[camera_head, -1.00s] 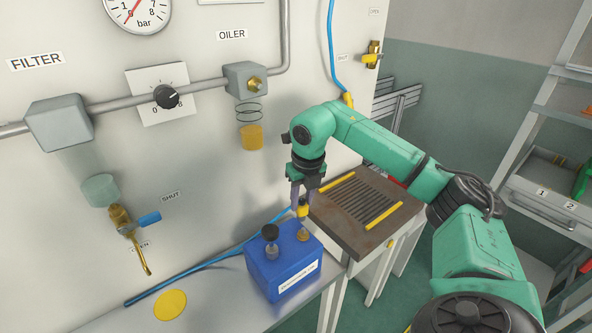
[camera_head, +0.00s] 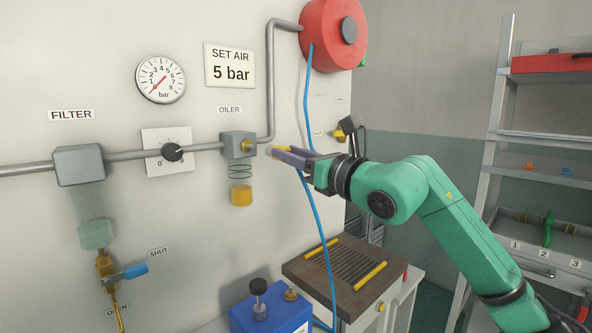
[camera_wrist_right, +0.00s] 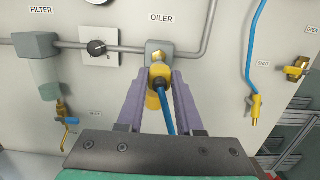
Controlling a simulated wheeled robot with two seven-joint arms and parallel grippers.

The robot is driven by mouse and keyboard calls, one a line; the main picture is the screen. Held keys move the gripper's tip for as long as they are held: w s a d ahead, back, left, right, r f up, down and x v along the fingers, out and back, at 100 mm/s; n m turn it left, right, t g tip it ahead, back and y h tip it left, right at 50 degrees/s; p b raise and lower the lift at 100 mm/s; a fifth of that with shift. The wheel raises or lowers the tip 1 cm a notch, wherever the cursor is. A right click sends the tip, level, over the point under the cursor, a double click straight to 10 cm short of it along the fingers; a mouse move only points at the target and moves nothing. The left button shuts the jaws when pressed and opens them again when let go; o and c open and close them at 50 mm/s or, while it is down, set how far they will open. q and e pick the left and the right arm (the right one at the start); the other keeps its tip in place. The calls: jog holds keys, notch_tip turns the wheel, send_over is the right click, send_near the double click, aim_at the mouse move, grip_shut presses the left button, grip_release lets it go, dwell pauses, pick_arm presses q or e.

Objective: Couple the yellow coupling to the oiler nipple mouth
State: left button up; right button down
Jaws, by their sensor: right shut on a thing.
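The grey oiler block (camera_head: 232,148) sits on the wall pipe, with a brass nipple mouth (camera_head: 247,146) facing out from the wall. My right gripper (camera_head: 280,152) is just right of the nipple in the head view, with a small gap. In the right wrist view its purple fingers are shut on the yellow coupling (camera_wrist_right: 160,77). A blue hose (camera_wrist_right: 168,115) trails from the coupling toward the palm. The brass nipple mouth (camera_wrist_right: 157,57) shows just beyond the coupling, which partly covers it; whether they touch is unclear there. My left gripper is not in view.
A spring and yellow cup (camera_head: 241,195) hang below the oiler. Another blue hose (camera_wrist_right: 251,55) with a yellow end hangs to the right. A blue box (camera_head: 270,312) and a grated bench (camera_head: 345,280) stand below. The red reel (camera_head: 331,33) is above.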

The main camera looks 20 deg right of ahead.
jog(key=shift+w+d+f, duration=0.1)
jog(key=shift+f+b, duration=0.1)
jog(key=shift+b, duration=0.3)
jog(key=p+x, duration=0.3)
jog(key=x, duration=0.2)
jog(key=shift+w+a+p, duration=0.2)
jog(key=shift+p, duration=0.1)
jog(key=shift+w+f, duration=0.1)
jog(key=shift+w, duration=0.05)
jog(key=shift+w+a, duration=0.1)
jog(key=shift+p+x, duration=0.8)
jog(key=shift+x, duration=0.4)
jog(key=shift+w+a+f, duration=0.1)
jog(key=shift+f, duration=0.05)
